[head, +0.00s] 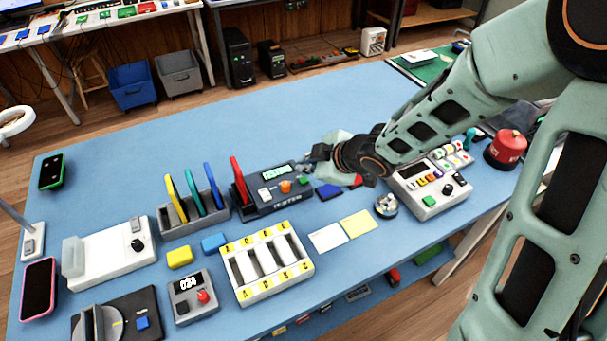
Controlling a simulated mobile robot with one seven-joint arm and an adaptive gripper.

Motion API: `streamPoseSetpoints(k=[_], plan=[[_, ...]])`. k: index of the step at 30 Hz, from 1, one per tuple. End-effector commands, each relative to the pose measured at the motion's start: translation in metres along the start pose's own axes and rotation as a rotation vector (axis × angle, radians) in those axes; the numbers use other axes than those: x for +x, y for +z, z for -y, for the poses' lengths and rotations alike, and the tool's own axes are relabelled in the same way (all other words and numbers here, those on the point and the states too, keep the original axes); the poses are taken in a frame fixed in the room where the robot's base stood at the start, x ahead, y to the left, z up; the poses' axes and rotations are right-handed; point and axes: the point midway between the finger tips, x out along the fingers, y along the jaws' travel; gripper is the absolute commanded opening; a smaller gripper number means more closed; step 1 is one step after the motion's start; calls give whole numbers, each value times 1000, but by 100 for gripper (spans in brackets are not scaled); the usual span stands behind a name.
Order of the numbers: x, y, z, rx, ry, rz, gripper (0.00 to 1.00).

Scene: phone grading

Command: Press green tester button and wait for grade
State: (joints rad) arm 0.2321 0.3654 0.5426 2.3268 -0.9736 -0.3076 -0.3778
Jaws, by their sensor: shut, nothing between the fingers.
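The tester (258,213) is a dark box near the middle of the blue table. It has a lit pale-green screen (277,172), an orange button (286,186) and a small green button (304,181) at its right. A red phone (239,180) stands upright in the slot at its left end. My gripper (311,165) is shut and empty at the right end of the tester, close to the green button. Contact with the button cannot be told. The screen's text is too small to read.
A grey rack (175,219) holds yellow, green and blue phones left of the tester. A white lettered sorting tray (268,297) lies in front. A white control box (430,203) and red canister (507,149) stand at right. The table behind the tester is clear.

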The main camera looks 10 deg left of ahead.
Motion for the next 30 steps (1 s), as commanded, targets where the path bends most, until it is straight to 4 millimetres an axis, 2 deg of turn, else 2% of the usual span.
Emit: streamPoseSetpoints(k=[1,9,30], plan=[[-8,-6,-6,0,0,0,0],[-23,-17,-16,0,0,0,0],[-22,-16,-16,0,0,0,0]])
